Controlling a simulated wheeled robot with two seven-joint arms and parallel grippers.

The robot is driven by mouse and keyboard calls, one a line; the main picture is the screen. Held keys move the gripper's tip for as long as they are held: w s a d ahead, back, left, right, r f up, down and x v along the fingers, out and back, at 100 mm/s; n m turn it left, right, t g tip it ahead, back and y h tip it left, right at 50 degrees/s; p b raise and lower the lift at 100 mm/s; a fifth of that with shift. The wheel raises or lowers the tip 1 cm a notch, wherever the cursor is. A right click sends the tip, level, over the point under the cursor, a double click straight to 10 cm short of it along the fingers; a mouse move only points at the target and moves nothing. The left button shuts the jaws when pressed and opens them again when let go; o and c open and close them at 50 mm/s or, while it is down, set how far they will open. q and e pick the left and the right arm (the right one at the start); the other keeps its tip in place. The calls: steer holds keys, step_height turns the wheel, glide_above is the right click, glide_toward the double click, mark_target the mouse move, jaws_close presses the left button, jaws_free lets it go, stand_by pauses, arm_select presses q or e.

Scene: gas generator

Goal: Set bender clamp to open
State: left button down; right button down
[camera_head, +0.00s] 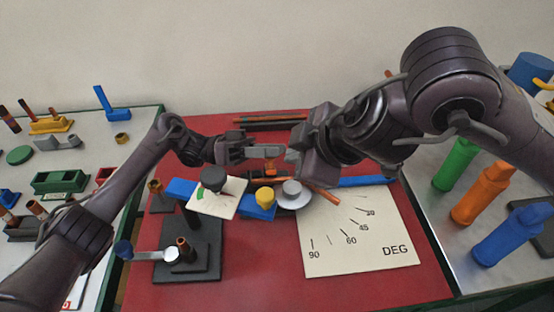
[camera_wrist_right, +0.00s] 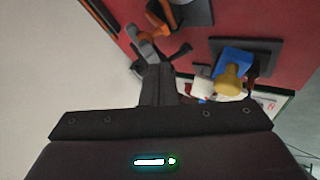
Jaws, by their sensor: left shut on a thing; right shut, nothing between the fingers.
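The bender sits on the red table, with a grey round die (camera_head: 291,196), a blue block with a yellow knob (camera_head: 265,197) and a white DEG angle plate (camera_head: 345,255). The block and knob also show in the right wrist view (camera_wrist_right: 231,80). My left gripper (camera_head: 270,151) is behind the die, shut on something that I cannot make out. An orange part (camera_head: 270,171) lies just below its fingers. My right gripper (camera_head: 293,160) is shut and empty, close beside the left fingertips. Its dark fingers also show in the right wrist view (camera_wrist_right: 158,82). Whether the clamp is open I cannot tell.
A white gauge card with a black knob (camera_head: 213,180) stands left of the block. A dark stand (camera_head: 200,255) with a blue-ended lever is at the front left. Green, orange and blue bottle-like objects (camera_head: 510,232) stand on the right table. The red table's front is clear.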

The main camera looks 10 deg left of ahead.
steer(key=x, duration=1)
steer(key=shift+d+f, duration=0.2)
